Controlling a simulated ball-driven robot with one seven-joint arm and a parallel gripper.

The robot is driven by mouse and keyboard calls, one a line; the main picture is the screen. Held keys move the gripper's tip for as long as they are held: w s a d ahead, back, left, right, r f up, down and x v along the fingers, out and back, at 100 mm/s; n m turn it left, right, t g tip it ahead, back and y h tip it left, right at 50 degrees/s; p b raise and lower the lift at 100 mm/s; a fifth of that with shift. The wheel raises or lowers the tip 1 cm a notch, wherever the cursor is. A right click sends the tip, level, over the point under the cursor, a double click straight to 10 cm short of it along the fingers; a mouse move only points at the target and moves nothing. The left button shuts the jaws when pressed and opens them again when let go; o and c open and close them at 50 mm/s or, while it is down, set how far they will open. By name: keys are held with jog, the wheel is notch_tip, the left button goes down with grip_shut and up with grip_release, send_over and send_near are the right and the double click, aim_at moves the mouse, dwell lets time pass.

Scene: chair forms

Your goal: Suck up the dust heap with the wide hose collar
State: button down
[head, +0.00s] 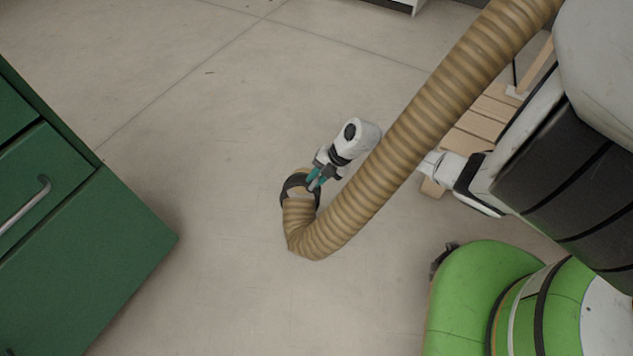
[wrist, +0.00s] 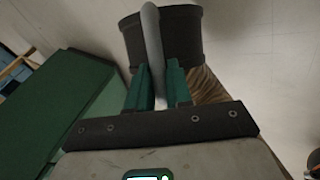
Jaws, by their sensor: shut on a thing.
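The wide hose collar (head: 287,188) is a black ring on the end of a tan ribbed hose (head: 397,150). The hose hangs in a bend and curls back up to the collar. My gripper (head: 315,177) has teal fingers and is at the collar. In the wrist view the fingers (wrist: 157,70) are shut on a grey strip (wrist: 152,35) that runs up across the front of the black collar (wrist: 183,38). I cannot tell whether the strip is a handle. I see no dust heap in either view.
A green drawer cabinet (head: 120,245) stands at left and also shows in the wrist view (wrist: 75,110). A slatted wooden piece (head: 482,125) is at right, behind my body. Bare concrete floor (head: 215,110) lies open between the cabinet and the hose.

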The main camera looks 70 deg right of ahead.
jog(key=shift+w+d+f+b, duration=0.1)
jog(key=shift+d+f+b, duration=0.4)
jog(key=shift+b, duration=0.4)
jog(key=shift+w+d+f+b, duration=0.1)
jog(key=shift+d+f+b, duration=0.15)
jog(key=shift+f+b, duration=0.5)
jog(key=shift+d+r, duration=0.1)
jog(key=shift+d, duration=0.1)
jog(key=shift+w+d+f, duration=0.15)
jog(key=shift+d+f, duration=0.35)
jog(key=shift+f, duration=0.1)
jog(key=shift+w+d+f, duration=0.15)
jog(key=shift+d+f, duration=0.3)
jog(key=shift+f, duration=0.1)
notch_tip(320, 180, up, 10)
jog(key=p, duration=1.2)
jog(key=shift+p, duration=0.4)
notch_tip(320, 180, down, 7)
jog(key=b, duration=0.9)
jog(key=shift+f, duration=0.15)
